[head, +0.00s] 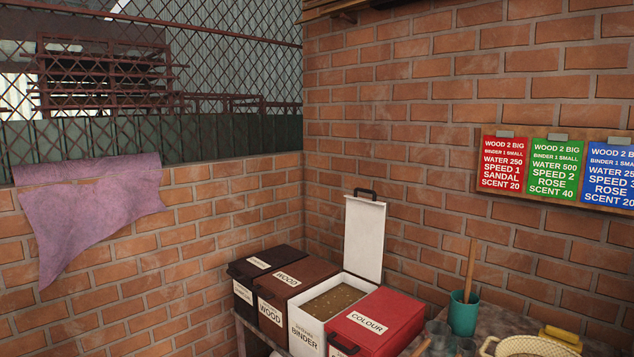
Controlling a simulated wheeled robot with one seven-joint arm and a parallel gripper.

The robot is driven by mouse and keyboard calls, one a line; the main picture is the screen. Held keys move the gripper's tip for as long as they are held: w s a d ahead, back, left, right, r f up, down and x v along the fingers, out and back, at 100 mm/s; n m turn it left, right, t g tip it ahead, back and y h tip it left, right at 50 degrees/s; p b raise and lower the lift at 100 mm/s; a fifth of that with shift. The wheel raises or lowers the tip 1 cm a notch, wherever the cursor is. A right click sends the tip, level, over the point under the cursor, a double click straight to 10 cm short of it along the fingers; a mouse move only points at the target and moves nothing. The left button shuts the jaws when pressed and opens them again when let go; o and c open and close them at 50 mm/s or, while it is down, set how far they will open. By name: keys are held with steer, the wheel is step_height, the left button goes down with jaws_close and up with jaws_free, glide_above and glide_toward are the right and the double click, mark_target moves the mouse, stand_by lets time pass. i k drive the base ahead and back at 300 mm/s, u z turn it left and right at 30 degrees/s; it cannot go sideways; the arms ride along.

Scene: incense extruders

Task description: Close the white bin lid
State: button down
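The white bin (304,338), labelled BINDER, stands in a row of bins in the corner by the brick walls. Its white lid (364,238) is open and stands nearly upright at the back of the bin, with a dark handle (366,192) at its top edge. Brown granular material (333,300) shows inside the bin. My gripper is not in the head view.
A brown WOOD bin (288,281) and a black bin (262,262) stand left of the white bin, both lidded. A red COLOUR bin (372,322) stands close on its right, lid shut. A teal cup (463,313) holding a stick and a woven basket (530,346) are further right.

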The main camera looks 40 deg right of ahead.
mark_target(366, 220)
steer(key=u, duration=0.1)
steer(key=i, duration=1.55)
steer(key=z, duration=0.7)
steer(key=i, duration=0.85)
steer(key=z, duration=0.75)
